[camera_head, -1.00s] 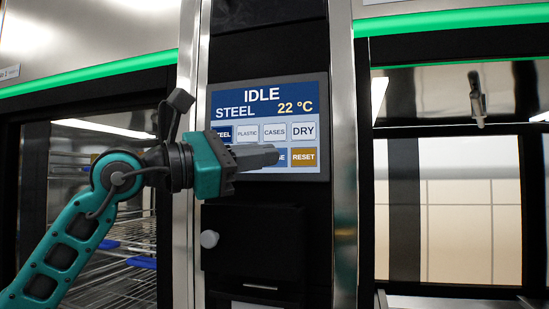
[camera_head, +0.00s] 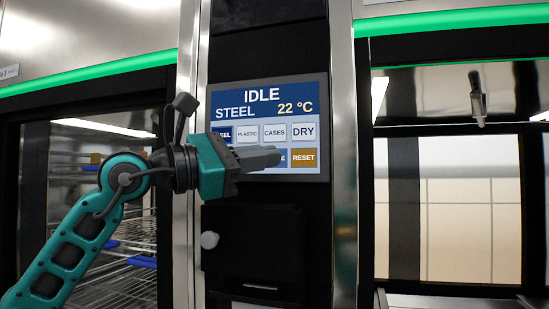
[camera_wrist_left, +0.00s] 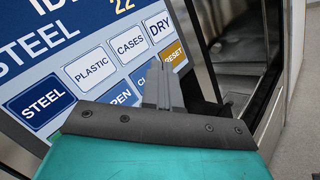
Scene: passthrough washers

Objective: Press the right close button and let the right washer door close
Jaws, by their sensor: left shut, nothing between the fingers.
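The control screen (camera_head: 268,105) on the black column reads IDLE, STEEL and 22 °C, with a row of mode buttons and a lower row of blue buttons and an orange RESET. My left gripper (camera_head: 276,156) is shut and empty, its fingertips in front of the lower button row, just left of RESET. In the left wrist view the shut fingers (camera_wrist_left: 162,85) stand between OPEN and RESET; contact cannot be told. The right washer (camera_head: 450,200) shows an open-looking front with a bright interior. My right gripper is not in view.
The left washer (camera_head: 85,200) holds wire racks behind its front. Green light strips run above both washers. Steel posts (camera_head: 343,150) flank the column.

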